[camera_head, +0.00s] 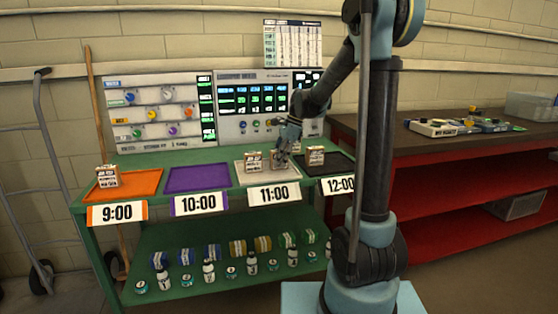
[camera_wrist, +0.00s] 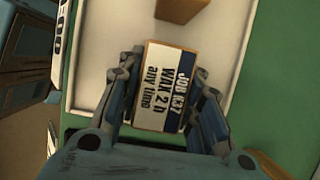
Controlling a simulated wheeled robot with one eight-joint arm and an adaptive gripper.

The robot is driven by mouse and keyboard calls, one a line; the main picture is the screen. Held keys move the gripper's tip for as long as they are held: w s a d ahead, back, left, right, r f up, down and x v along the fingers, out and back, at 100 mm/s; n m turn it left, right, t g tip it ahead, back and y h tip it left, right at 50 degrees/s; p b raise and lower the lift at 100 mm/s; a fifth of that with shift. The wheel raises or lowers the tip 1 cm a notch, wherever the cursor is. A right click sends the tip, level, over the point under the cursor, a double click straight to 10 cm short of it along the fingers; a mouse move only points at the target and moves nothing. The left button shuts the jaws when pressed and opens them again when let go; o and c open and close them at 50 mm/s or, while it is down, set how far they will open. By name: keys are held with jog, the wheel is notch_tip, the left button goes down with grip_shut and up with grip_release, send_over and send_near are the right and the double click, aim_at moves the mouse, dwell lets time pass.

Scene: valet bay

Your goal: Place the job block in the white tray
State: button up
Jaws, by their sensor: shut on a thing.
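My gripper (camera_head: 284,158) is shut on a job block (camera_head: 277,155), over the right part of the white tray (camera_head: 255,178) marked 11:00. In the wrist view the block (camera_wrist: 170,75) sits between my gripper's fingers (camera_wrist: 168,98); its label reads JOB 037, WAX 2 h, any time. The white tray (camera_wrist: 100,45) shows beneath and beyond it. I cannot tell whether the held block touches the tray floor. A second block (camera_head: 253,163) rests in the white tray beside the held one; it also shows in the wrist view (camera_wrist: 182,9).
An orange tray (camera_head: 140,187) with a block (camera_head: 106,176) and an empty purple tray (camera_head: 199,178) lie left. A black tray (camera_head: 335,167) with a block (camera_head: 315,156) lies right. A control panel (camera_head: 252,105) stands behind. Bottles and rolls fill the lower shelf.

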jog(key=o, duration=1.1)
jog(key=shift+f, duration=0.1)
jog(key=v, duration=1.2)
jog(key=s+d+f+n, duration=0.1)
jog(key=s+d+n, duration=0.3)
jog(key=s, duration=0.5)
jog(key=s+d+f+n+t+h, duration=0.1)
jog(key=s+d+f+n, duration=0.2)
jog(key=s+f, duration=0.3)
jog(key=s+d+f+n+t+h, duration=0.1)
jog(key=s+d+f+n, duration=0.3)
jog(key=s, duration=0.6)
jog(key=s+d+f+n+t+h, duration=0.1)
jog(key=s+d+f+n+h, duration=0.1)
jog(key=s+d+f+n, duration=0.2)
jog(key=shift+s+d+f, duration=0.35)
jog(key=shift+s+f, duration=0.3)
jog(key=shift+f, duration=0.15)
jog(key=shift+s+d+f, duration=0.4)
jog(key=shift+s+f, duration=0.3)
jog(key=shift+f, duration=0.1)
jog(key=shift+s+d+f, duration=0.35)
jog(key=shift+s+f, duration=0.3)
jog(key=shift+f, duration=0.1)
